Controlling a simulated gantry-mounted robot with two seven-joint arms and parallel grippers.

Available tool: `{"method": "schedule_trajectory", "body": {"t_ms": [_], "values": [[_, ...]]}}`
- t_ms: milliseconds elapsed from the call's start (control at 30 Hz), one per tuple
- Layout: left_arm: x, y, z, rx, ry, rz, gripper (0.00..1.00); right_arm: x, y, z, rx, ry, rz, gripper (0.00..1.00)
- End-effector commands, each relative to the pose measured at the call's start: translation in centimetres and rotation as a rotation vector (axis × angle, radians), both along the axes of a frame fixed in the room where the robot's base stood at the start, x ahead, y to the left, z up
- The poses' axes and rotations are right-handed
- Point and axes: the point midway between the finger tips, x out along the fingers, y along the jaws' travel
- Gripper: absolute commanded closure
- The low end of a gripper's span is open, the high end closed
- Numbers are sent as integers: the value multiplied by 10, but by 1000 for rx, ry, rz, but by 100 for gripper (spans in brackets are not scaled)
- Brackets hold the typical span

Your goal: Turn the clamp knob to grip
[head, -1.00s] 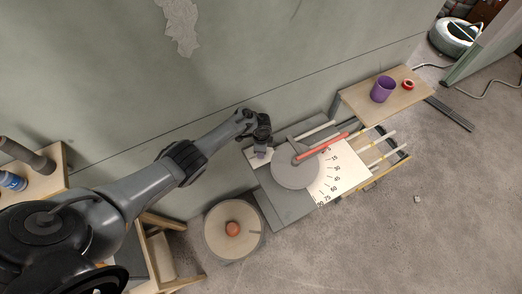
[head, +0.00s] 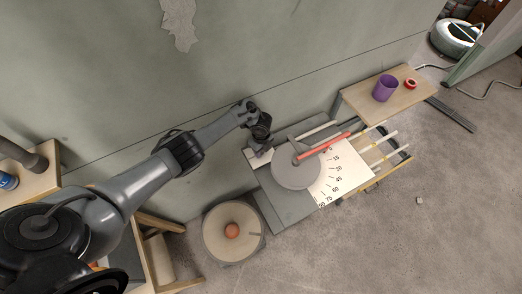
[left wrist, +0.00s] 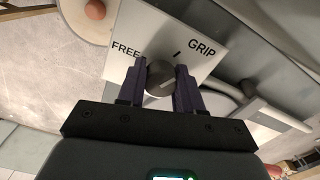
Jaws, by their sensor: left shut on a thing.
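The dark round clamp knob (left wrist: 160,77) sits on a white plate (left wrist: 205,29) printed FREE on the left and GRIP on the right. A short black mark shows on the plate between the words, nearer GRIP. My left gripper (left wrist: 161,75) is shut on the knob, with one dark finger on each side. In the head view my left gripper (head: 260,146) reaches down to the plate's corner of the grey bending table (head: 287,207), and hides the knob. My right gripper is in neither current view.
A grey disc (head: 296,171) with a red bar (head: 324,146) lies beside an angle scale (head: 340,173). A round reel (head: 224,246) with an orange knob stands front left. A wooden shelf (head: 407,98) holds a purple cup (head: 385,88) and red tape (head: 410,84).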

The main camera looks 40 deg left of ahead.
Motion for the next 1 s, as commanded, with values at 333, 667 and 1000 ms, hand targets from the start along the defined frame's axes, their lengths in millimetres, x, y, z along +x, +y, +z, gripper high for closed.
{"method": "schedule_trajectory", "body": {"t_ms": [333,667,1000], "values": [[0,-1,1,-1,0,-29,96,0,-1,-1,-4,0,2,57],[0,-1,1,-1,0,-28,45,0,-2,-1,-9,0,6,57],[0,-1,2,-1,-1,-25,40,0,-2,0,-7,0,5,57]]}}
